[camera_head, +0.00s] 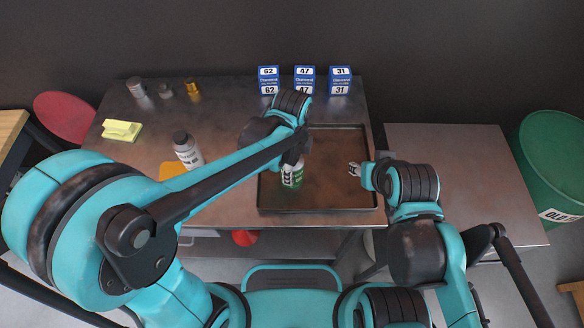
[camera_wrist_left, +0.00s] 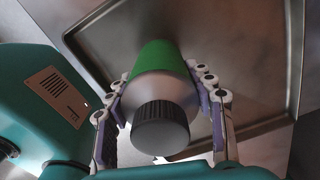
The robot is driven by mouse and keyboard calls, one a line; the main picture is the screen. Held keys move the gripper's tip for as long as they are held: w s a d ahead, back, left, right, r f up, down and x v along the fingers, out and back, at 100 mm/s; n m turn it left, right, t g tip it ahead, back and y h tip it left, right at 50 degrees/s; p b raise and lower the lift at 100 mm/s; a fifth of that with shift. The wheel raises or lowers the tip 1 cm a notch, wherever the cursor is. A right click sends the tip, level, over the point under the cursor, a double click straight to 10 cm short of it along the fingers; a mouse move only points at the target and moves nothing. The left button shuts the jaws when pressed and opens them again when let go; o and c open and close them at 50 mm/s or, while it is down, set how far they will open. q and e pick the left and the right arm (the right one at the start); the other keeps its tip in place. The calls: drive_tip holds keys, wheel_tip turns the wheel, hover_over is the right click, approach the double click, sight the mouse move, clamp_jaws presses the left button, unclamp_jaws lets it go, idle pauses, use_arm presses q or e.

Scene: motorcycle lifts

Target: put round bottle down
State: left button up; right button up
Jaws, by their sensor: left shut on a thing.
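The round bottle (camera_head: 291,176) is green with a pale shoulder. In the left wrist view the bottle (camera_wrist_left: 157,62) shows its silver shoulder and ribbed dark cap. My left gripper (camera_wrist_left: 165,105) is shut on it, with one finger on each side. In the head view my left gripper (camera_head: 294,158) is at the left part of the dark tray (camera_head: 320,209), partly hidden by my own arm. I cannot tell whether the bottle touches the tray floor. My right gripper (camera_head: 354,169) is over the tray's right side with nothing visible in it; its fingers are too small to judge.
A white bottle with a dark cap (camera_head: 186,153) stands left of the tray on the metal table (camera_head: 227,207). Three blue boxes (camera_head: 304,79) line the back. Small jars (camera_head: 165,91) and a yellow sponge (camera_head: 121,130) are at left. The tray's middle and right look clear.

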use_arm(q)
drive_tip(key=shift+r, duration=0.1)
drive_tip(key=o, duration=1.5)
